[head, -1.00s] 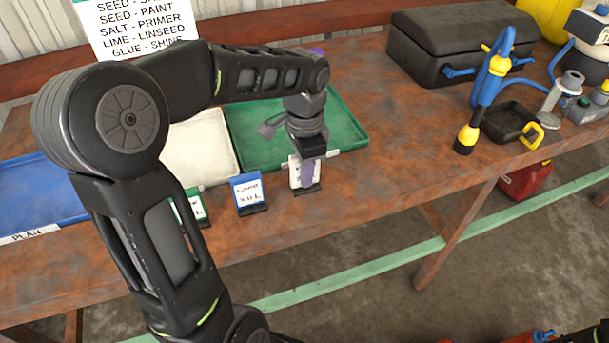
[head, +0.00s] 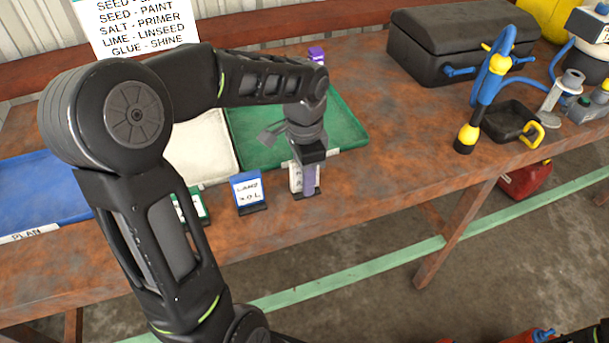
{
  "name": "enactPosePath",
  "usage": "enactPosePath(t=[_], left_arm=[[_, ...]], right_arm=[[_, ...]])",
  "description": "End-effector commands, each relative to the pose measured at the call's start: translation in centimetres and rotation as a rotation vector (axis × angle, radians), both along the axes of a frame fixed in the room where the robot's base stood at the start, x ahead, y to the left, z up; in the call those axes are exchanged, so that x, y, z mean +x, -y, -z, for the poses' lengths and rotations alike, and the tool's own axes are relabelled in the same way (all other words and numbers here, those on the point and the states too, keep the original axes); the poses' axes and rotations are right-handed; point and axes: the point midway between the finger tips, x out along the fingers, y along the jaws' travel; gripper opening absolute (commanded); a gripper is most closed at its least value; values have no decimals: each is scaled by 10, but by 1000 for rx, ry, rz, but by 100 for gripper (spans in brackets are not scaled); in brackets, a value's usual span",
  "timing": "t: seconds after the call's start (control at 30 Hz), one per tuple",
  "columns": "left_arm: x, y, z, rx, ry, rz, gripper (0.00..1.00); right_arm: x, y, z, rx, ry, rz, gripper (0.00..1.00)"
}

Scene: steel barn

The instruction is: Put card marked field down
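A small card with a white face and purple parts (head: 296,179) stands upright at the table's front edge, before the green tray. Its writing is mostly hidden and cannot be read. My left gripper (head: 308,165) comes down on it from above and appears shut on its upper part; the fingers are hard to make out. The card's dark base is at or just above the table top; I cannot tell which. A blue-framed card (head: 248,188) stands to its left. A green-framed card (head: 203,205) is further left, partly behind my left arm. My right gripper is not in view.
A green tray (head: 352,128), a white tray (head: 205,150) and a blue tray (head: 40,185) lie behind the cards. A black case (head: 455,45), a blue-and-yellow tool (head: 488,85) and a black pan (head: 508,120) stand at right. The table right of the cards is clear.

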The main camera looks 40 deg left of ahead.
Motion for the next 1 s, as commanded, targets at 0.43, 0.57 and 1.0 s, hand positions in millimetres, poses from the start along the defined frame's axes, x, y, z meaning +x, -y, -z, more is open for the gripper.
enactPosePath(t=[0.43, 0.57, 1.0], left_arm=[[1, 0, -46, 1, 6, 0, 36], [1, 0, -74, 1, 6, 1, 36], [0, 0, -124, 0, 0, 0, 36]], right_arm=[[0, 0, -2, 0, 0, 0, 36], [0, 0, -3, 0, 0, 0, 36], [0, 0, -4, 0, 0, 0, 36]])
